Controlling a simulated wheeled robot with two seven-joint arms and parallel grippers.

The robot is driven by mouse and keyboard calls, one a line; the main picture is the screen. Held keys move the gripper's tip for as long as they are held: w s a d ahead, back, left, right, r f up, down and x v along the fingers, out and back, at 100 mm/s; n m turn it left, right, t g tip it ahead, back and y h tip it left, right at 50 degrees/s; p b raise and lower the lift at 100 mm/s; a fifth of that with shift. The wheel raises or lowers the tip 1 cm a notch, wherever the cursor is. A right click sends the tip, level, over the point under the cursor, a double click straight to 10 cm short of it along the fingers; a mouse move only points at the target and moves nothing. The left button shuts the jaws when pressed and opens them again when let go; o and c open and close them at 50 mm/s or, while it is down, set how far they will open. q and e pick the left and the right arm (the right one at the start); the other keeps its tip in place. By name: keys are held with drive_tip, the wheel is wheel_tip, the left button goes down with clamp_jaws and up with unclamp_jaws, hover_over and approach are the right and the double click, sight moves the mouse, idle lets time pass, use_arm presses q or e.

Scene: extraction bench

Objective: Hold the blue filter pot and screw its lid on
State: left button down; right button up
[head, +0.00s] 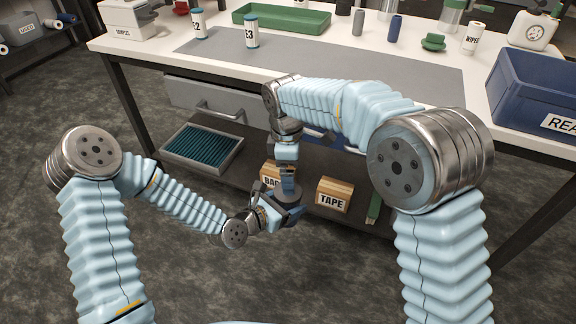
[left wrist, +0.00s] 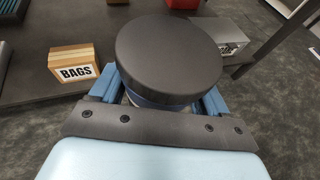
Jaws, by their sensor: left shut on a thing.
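My left gripper (head: 285,212) is low in front of the bench, shut on the blue filter pot (left wrist: 160,102). In the left wrist view a dark round lid-like disc (left wrist: 168,48) covers the pot's top between the two blue fingers; only a strip of blue shows beneath it. Whether the disc is screwed down cannot be told. In the head view my right gripper (head: 290,188) points down just above the left one, at the dark disc. Its fingertips are too small and overlapped to read, and it does not show in the left wrist view.
A BAGS box (left wrist: 75,64) and a TAPE box (head: 334,195) stand on the lower shelf behind the grippers. A drawer (head: 217,108) is under the bench top. White canisters, a green tray (head: 281,20) and a blue bin (head: 535,90) stand on the bench; its grey mat (head: 330,62) is mostly clear.

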sight(288, 208)
drive_tip(key=n, duration=0.5)
drive_tip(key=shift+a+r+n, duration=0.1)
drive_tip(key=shift+r+n, duration=0.1)
drive_tip(key=shift+n, duration=0.2)
drive_tip(key=n, duration=0.2)
drive_tip(key=shift+n, duration=0.3)
drive_tip(key=n, duration=0.6)
drive_tip(key=shift+a+r+y, duration=0.15)
drive_tip(key=shift+r+y, duration=0.1)
drive_tip(key=shift+y, duration=0.05)
drive_tip(key=shift+f, duration=4.05)
